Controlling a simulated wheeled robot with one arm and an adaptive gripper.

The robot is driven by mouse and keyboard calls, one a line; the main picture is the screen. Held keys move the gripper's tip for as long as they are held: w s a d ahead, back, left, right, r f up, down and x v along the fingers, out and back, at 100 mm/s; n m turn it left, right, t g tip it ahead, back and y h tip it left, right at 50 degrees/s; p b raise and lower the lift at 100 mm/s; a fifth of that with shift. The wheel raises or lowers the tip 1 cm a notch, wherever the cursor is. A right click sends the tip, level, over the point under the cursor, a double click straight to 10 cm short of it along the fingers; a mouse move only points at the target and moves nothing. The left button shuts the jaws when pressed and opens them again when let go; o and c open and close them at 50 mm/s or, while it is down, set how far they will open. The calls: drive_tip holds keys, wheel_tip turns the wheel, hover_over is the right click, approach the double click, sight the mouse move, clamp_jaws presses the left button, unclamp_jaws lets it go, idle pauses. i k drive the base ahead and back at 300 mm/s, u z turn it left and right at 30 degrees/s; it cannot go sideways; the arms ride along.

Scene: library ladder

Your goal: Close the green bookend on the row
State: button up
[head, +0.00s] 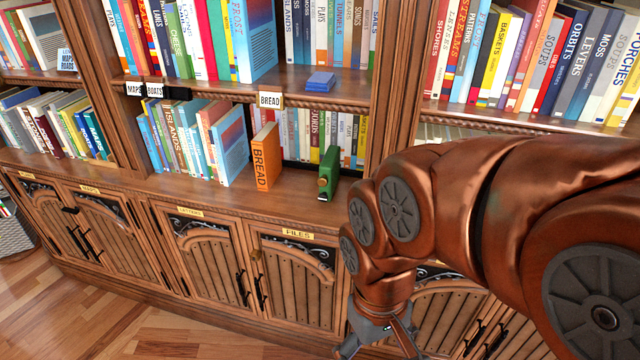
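The green bookend (328,173) stands upright on the lower shelf, near the right upright of the middle bay. The row of books (195,140) stands to its left on the same shelf and ends at a light blue book (231,148). An orange book marked BREAD (265,157) stands between that book and the bookend. Bare shelf separates the orange book from the bookend. My gripper (378,347) is at the bottom edge, in front of the lower cabinets, below and right of the bookend. Its fingers are spread and nothing shows between them; their tips are partly cut off.
A BREAD label (270,100) sits on the shelf edge above. More books (345,138) stand behind the bookend. A blue block (320,82) lies on the upper shelf. The bay upright (388,85) stands right of the bookend. My arm hides much of the right bay.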

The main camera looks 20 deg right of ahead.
sight(329, 169)
drive_tip(key=u, duration=0.5)
drive_tip(key=k, duration=1.2)
drive_tip(key=u, duration=1.2)
drive_tip(key=i, duration=1.1)
drive_tip(key=z, duration=0.6)
